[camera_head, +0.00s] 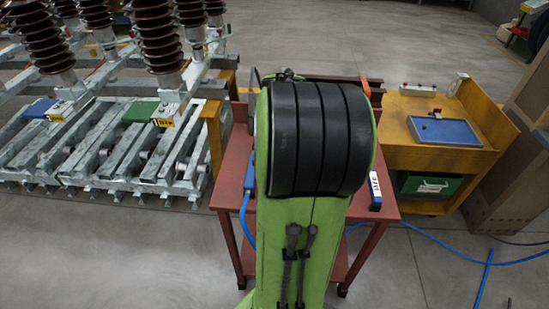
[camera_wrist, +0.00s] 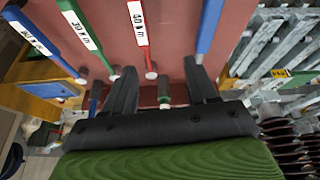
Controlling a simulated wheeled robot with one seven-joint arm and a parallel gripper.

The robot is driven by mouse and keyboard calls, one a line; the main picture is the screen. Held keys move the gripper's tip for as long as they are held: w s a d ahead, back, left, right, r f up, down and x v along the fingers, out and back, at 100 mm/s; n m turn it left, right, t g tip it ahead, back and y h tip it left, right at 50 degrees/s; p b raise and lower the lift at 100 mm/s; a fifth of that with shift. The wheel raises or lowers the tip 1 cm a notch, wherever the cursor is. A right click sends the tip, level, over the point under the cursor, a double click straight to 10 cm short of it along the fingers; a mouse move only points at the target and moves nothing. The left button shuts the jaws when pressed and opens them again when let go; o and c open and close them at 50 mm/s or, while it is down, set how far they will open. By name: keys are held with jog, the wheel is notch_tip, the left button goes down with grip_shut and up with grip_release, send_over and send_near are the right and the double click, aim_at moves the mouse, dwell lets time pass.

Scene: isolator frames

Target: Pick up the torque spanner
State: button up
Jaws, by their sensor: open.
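Several long tools with coloured handles, which look like torque spanners, lie side by side on a red-brown table (camera_head: 238,150). In the wrist view they are a blue one (camera_wrist: 42,36), a green one (camera_wrist: 83,27), a red one (camera_wrist: 139,25) and another blue one (camera_wrist: 209,25). White labels show on three, too small to read surely. My gripper (camera_wrist: 162,68) is open, its fingers pointing toward the tools. The red tool's end and a small green-and-red piece (camera_wrist: 165,97) appear between the fingers; contact cannot be told. In the head view my green arm hides the gripper and most of the tabletop.
A yellow cart (camera_head: 400,156) with a blue tray (camera_head: 444,131) and a green bin (camera_head: 428,184) stands right of the table. Grey steel frames with brown insulators (camera_head: 160,40) stand at left. A blue hose (camera_head: 455,262) lies on the floor.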

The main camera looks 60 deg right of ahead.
jog(key=shift+m, duration=0.6)
jog(key=d+f+b, duration=0.1)
jog(key=d+f, duration=0.1)
jog(key=f, duration=0.1)
jog(key=d+f+b, duration=0.1)
jog(key=d+f, duration=0.1)
jog(key=f, duration=0.2)
jog(key=s+d+f+b, duration=0.1)
jog(key=d+f, duration=0.1)
jog(key=f, duration=0.2)
jog(key=shift+d+b, duration=0.2)
jog(key=shift+b, duration=0.15)
jog(key=b+x, duration=0.2)
jog(key=x, duration=0.4)
jog(key=shift+r, duration=0.1)
jog(key=shift+c, duration=0.3)
grip_shut()
